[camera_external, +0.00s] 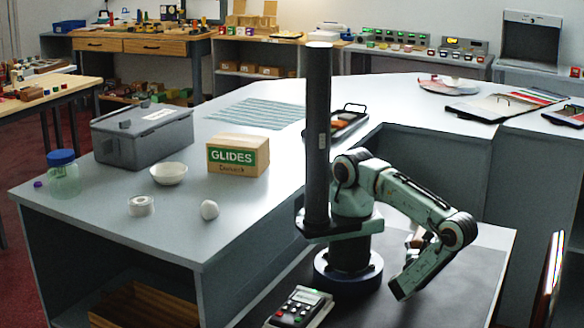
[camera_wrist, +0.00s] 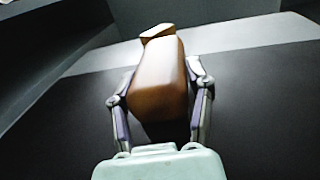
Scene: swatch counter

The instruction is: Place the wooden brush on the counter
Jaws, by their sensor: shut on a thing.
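The wooden brush (camera_wrist: 160,80) is a brown block with a paler far end in the wrist view. My gripper (camera_wrist: 161,96) is shut on it, with one finger along each side. The underside of the brush is hidden. In the external view a small brown piece (camera_external: 418,239) shows behind my bent arm and seems to be the brush; my gripper is mostly hidden there. The light grey counter (camera_external: 255,205) spans the middle of the external view, left of and behind my arm. My gripper is over the lower dark surface beside it.
The counter carries a grey bin (camera_external: 140,140), a GLIDES box (camera_external: 238,157), a white bowl (camera_external: 169,174), a tape roll (camera_external: 141,206), a white ball (camera_external: 209,210), a jar (camera_external: 63,178), a striped mat (camera_external: 258,114) and a black tray (camera_external: 350,122). A dark post (camera_external: 318,120) rises beside my base.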

